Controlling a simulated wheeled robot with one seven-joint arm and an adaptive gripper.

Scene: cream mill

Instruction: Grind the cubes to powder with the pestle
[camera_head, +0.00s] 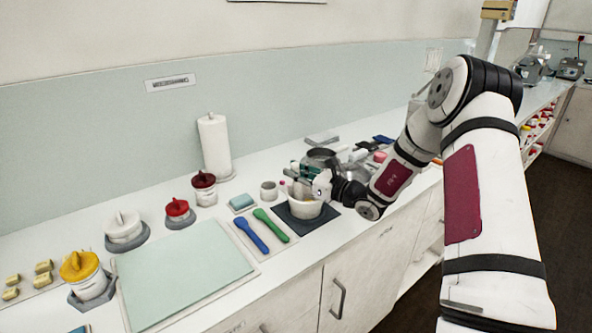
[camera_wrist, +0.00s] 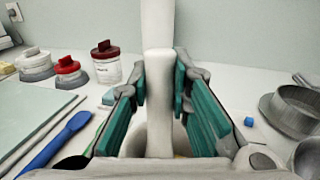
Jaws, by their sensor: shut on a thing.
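The white mortar bowl (camera_head: 305,209) stands on a dark mat (camera_head: 329,213) near the counter's front edge. My gripper (camera_head: 302,188) is over the bowl's mouth. In the wrist view my gripper (camera_wrist: 160,100) is shut on the white pestle (camera_wrist: 158,60), which stands roughly upright between the teal finger pads. The pestle's lower end goes down toward the bowl and is hidden by my gripper. A little yellow shows at the bowl's mouth, but I cannot tell whether it is cubes or powder. Several pale yellow blocks (camera_head: 44,267) lie at the counter's far left.
A blue spatula (camera_head: 252,235) and a green spatula (camera_head: 270,224) lie left of the bowl. A pale green board (camera_head: 180,272) and lidded jars (camera_head: 177,209) are farther left. A metal pan (camera_wrist: 295,108) and a blue cube (camera_wrist: 248,121) are to the right.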

